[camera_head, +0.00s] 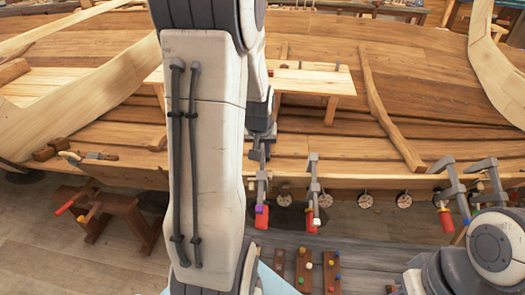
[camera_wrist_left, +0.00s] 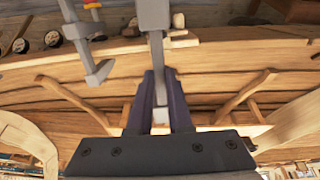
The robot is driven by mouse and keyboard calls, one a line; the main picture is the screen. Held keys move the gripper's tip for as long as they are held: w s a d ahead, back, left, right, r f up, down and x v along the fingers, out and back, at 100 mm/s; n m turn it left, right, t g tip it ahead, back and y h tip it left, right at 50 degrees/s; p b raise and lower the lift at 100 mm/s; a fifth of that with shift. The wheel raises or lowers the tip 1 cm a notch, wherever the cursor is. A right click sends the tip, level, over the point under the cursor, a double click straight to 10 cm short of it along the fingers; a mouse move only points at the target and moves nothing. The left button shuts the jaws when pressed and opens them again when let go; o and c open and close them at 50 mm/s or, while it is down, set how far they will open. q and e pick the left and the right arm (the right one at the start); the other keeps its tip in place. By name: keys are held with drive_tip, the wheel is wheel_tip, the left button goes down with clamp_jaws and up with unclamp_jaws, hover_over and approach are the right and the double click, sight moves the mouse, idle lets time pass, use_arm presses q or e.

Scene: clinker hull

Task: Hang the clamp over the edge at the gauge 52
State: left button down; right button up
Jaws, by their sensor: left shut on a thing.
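In the left wrist view, the fingers (camera_wrist_left: 160,105) close around the clamp's grey bar (camera_wrist_left: 157,60), in front of the hull plank (camera_wrist_left: 215,50). I cannot tell whether the clamp touches the edge. Round gauges (camera_head: 326,200) line the hull below the edge; their numbers are too small to read. My right gripper is out of view.
Another clamp (camera_head: 313,184) hangs just right of the held one and shows in the left wrist view (camera_wrist_left: 85,40). Two clamps (camera_head: 451,192) hang further right. A sawhorse (camera_head: 112,210) stands at left. Small boards with coloured pegs (camera_head: 331,270) lie in front.

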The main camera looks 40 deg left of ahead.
use_arm(q)
drive_tip(key=shift+b+x, duration=0.55)
drive_tip(key=shift+x, duration=0.3)
drive_tip(key=shift+b+x, duration=0.6)
drive_tip(key=shift+x, duration=0.4)
drive_tip(key=shift+w+a+f+b, duration=0.1)
drive_tip(key=shift+w+f+b, duration=0.05)
drive_tip(key=shift+f+b, duration=0.4)
drive_tip(key=shift+b+x, duration=2)
drive_tip(key=shift+x, duration=1)
drive_tip(key=shift+w+f, duration=0.1)
drive_tip(key=shift+f, duration=0.25)
drive_tip(key=shift+s+f+b, duration=0.1)
drive_tip(key=shift+s+b, duration=0.15)
drive_tip(key=shift+b, duration=0.05)
drive_tip(key=c, duration=0.8)
unclamp_jaws()
drive_tip(key=shift+o, duration=0.2)
